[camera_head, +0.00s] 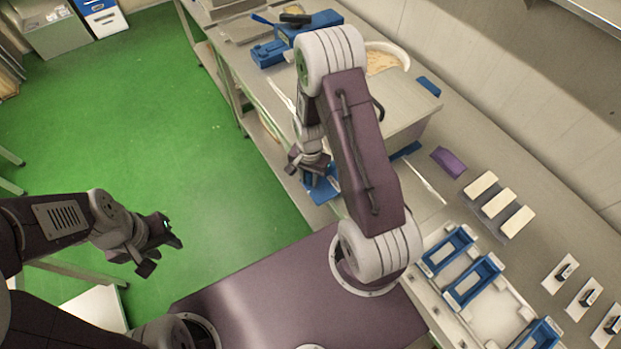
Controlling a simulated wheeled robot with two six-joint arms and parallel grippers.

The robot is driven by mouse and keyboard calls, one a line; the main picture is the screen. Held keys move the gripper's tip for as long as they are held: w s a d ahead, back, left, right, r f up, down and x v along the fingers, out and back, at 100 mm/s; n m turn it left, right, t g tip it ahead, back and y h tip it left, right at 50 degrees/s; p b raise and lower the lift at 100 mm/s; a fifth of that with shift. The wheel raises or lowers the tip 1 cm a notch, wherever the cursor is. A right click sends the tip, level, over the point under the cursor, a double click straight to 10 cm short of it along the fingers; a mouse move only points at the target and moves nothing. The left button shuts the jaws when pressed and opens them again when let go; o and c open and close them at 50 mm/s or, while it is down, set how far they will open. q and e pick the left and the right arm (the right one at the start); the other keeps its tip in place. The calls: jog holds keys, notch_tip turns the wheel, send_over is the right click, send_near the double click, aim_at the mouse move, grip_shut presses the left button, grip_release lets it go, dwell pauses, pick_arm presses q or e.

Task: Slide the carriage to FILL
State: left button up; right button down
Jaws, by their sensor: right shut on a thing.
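My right gripper (310,163) is at the near edge of the steel bench, pointing down. It is shut on a blue part (321,187), which looks like the carriage; the fingers and my arm hide much of it. No FILL label can be read. My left gripper (162,250) is open and empty over the green floor, well away from the bench.
A blue device (290,40) sits at the bench's far end. A purple block (448,161), white-topped blocks (499,203) and a pale tray with blue frames (474,283) lie to the right. The green floor (120,130) is largely clear at left.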

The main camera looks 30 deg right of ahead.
jog(key=shift+w, duration=0.2)
jog(key=c, duration=1.2)
grip_release()
jog(key=shift+r, duration=0.1)
notch_tip(320, 180, up, 9)
jog(key=shift+f+b, duration=0.1)
jog(key=shift+b, duration=0.4)
